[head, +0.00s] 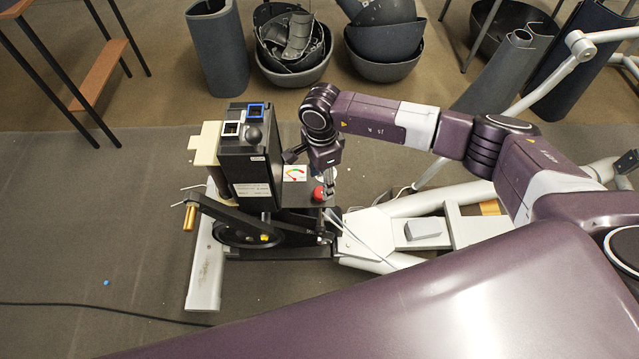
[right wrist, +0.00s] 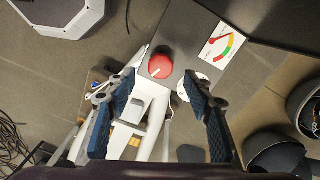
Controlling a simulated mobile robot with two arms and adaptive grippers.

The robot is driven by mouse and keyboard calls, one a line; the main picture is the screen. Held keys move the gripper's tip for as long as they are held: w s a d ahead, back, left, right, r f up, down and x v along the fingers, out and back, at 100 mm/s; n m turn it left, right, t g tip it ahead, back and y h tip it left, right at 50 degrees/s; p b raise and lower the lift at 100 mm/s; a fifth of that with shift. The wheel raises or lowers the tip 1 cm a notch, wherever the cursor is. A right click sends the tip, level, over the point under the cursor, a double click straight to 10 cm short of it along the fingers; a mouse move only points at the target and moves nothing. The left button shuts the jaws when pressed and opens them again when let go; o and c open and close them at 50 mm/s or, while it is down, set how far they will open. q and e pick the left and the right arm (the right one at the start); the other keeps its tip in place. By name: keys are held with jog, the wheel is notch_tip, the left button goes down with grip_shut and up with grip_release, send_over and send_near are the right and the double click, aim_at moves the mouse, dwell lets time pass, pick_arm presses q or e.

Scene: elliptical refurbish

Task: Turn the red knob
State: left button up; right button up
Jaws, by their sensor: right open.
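The red knob (head: 319,193) sits on the dark panel of a black upright machine (head: 247,165), beside a small coloured dial label (head: 295,173). In the right wrist view the red knob (right wrist: 160,66) is round with a white pointer line, and the dial label (right wrist: 221,46) is to its right. My right gripper (head: 328,190) is at the knob in the head view. In the right wrist view its two blue-padded fingers (right wrist: 160,84) are spread apart, with the knob ahead between and slightly beyond the tips. Contact with the knob cannot be made out. My left gripper is out of view.
The machine has a pedal crank (head: 190,216) and a pale frame (head: 205,270) on the floor. Black bowls (head: 385,70) and curved grey panels (head: 218,50) stand behind. A wooden-shelf rack (head: 99,72) is at the left. Floor at the left is mostly clear, with a cable across it.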

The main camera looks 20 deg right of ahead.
aim_at(321, 192)
notch_tip(321, 192, down, 4)
jog(key=shift+r, duration=0.1)
jog(key=shift+f, duration=0.5)
jog(key=c, duration=1.2)
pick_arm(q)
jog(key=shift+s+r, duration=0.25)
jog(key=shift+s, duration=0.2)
pick_arm(e)
jog(key=shift+o, duration=0.2)
